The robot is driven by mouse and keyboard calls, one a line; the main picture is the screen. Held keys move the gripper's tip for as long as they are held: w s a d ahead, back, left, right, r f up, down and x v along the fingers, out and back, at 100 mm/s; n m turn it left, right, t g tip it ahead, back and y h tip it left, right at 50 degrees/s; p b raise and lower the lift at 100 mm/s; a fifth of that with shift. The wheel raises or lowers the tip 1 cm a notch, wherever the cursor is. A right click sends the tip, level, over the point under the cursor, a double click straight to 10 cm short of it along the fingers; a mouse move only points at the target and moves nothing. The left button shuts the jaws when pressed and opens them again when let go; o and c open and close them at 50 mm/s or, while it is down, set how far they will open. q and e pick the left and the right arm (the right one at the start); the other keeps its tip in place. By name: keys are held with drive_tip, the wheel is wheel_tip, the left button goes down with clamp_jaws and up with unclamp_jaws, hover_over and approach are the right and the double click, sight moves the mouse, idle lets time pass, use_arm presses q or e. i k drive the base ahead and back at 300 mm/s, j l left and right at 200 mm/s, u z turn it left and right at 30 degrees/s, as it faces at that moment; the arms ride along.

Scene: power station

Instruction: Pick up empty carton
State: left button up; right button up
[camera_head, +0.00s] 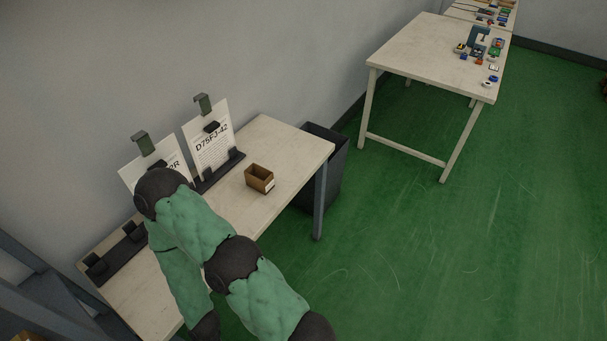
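A small brown open-topped carton (259,186) stands upright on the pale workbench (285,147), toward its right end. Its inside looks dark, and I see nothing in it. One of my arms, green with black joints, comes in from the bottom edge and folds over the left part of the workbench. The arm stays to the left of the carton and apart from it. I see neither gripper, and nothing is touching the carton.
Two paper sheets in clips stand behind the carton, one labelled D75FJ-42 (211,151). A dark bin (332,158) stands beyond the bench's right end. A second table (425,60) with small parts is at the upper right. The green floor (430,260) between is clear.

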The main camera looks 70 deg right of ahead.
sight(257, 177)
drive_tip(key=l+z, duration=0.15)
drive_tip(key=z, duration=0.25)
drive_tip(key=k+l+z, duration=0.1)
drive_tip(key=z, duration=0.3)
drive_tip(key=l+z, duration=0.4)
drive_tip(key=j+z, duration=0.5)
drive_tip(key=k+j+z, duration=0.15)
drive_tip(key=j+z, duration=0.3)
drive_tip(key=i+l, duration=0.15)
drive_tip(key=l, duration=0.2)
drive_tip(key=i+l, duration=0.15)
drive_tip(key=l, duration=0.2)
drive_tip(key=i+l, duration=0.15)
drive_tip(key=l, duration=0.2)
drive_tip(key=i+l, duration=0.15)
drive_tip(key=l, duration=0.2)
drive_tip(key=i+l, duration=0.15)
drive_tip(key=l, duration=0.2)
